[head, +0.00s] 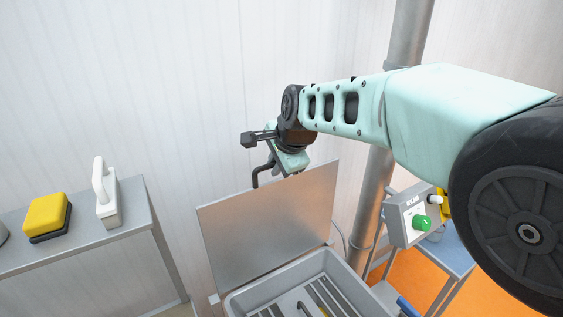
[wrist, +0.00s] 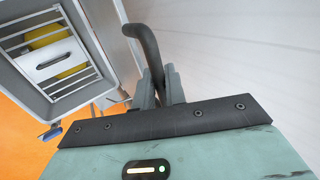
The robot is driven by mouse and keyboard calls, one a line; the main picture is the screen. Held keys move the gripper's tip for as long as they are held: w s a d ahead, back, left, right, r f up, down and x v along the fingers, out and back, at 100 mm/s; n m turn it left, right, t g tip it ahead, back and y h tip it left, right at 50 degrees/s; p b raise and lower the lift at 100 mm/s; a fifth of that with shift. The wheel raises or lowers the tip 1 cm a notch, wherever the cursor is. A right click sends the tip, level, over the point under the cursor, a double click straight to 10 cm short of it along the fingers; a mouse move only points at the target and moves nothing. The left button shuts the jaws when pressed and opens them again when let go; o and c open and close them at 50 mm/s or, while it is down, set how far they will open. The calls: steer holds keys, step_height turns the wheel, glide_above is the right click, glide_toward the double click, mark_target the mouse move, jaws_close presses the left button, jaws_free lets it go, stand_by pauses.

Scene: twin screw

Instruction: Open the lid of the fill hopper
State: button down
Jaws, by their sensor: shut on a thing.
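The fill hopper (head: 232,303) is a grey bin with a barred grate, low in the middle of the head view. Its flat metal lid (head: 268,228) stands steeply raised at the back, so the hopper mouth is uncovered. My gripper (head: 274,166) is at the lid's upper edge. In the wrist view my gripper's fingers (wrist: 160,88) are shut on the black bent lid handle (wrist: 147,45). The handle also shows in the head view (head: 257,178). The hopper rim (wrist: 98,72) and grate show at upper left in the wrist view, with yellow beneath the bars.
A grey side table (head: 95,237) at left holds a yellow-and-black block (head: 47,213) and a white handled tool (head: 106,200). A metal post (head: 372,210) and a control box with a green knob (head: 420,222) stand right of the lid. A pale wall is behind.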

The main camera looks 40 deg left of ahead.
steer(key=shift+w+f, duration=0.1)
steer(key=shift+f, duration=0.05)
steer(key=c, duration=1.5)
jaws_free()
steer(key=shift+c, duration=0.2)
steer(key=b+v, duration=0.8)
steer(key=v, duration=0.9)
steer(key=shift+r, duration=0.3)
steer(key=shift+a, duration=0.1)
